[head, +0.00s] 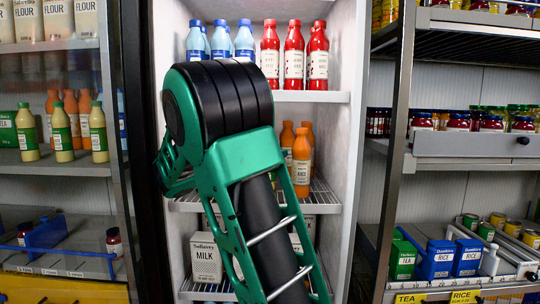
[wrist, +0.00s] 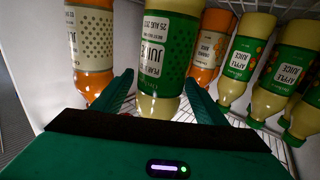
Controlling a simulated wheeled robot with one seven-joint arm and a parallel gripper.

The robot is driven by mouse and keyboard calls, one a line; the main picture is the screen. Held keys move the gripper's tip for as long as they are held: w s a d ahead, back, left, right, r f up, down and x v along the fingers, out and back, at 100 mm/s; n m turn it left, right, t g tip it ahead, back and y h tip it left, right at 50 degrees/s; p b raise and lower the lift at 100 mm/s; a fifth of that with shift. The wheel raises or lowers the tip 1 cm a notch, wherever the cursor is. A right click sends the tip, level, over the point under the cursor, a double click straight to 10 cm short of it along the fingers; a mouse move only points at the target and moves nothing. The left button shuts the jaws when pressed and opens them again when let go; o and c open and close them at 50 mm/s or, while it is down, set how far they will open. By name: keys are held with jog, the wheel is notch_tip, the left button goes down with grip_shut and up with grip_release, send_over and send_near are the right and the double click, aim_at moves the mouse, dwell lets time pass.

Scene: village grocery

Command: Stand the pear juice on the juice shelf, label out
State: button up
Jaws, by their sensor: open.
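The pear juice (wrist: 168,45), a pale bottle with a green label, is in the middle of the wrist view. It appears upside down there, as do its neighbours. Its printed label faces the wrist camera. My gripper (wrist: 160,88) is open, with one green finger on each side of the bottle's neck end. I cannot tell whether the fingers touch it. In the head view my arm reaches into the white cooler, hiding my gripper and the pear juice. The juice shelf (head: 185,204) is the wire middle shelf.
Orange juice (wrist: 90,50) stands close left of the pear juice, with another orange bottle (wrist: 208,50) behind right. Several apple juice bottles (wrist: 247,62) crowd the right.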

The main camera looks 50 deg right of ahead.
jog(key=a, duration=0.9)
jog(key=shift+s+a, duration=0.2)
jog(key=shift+s, duration=0.1)
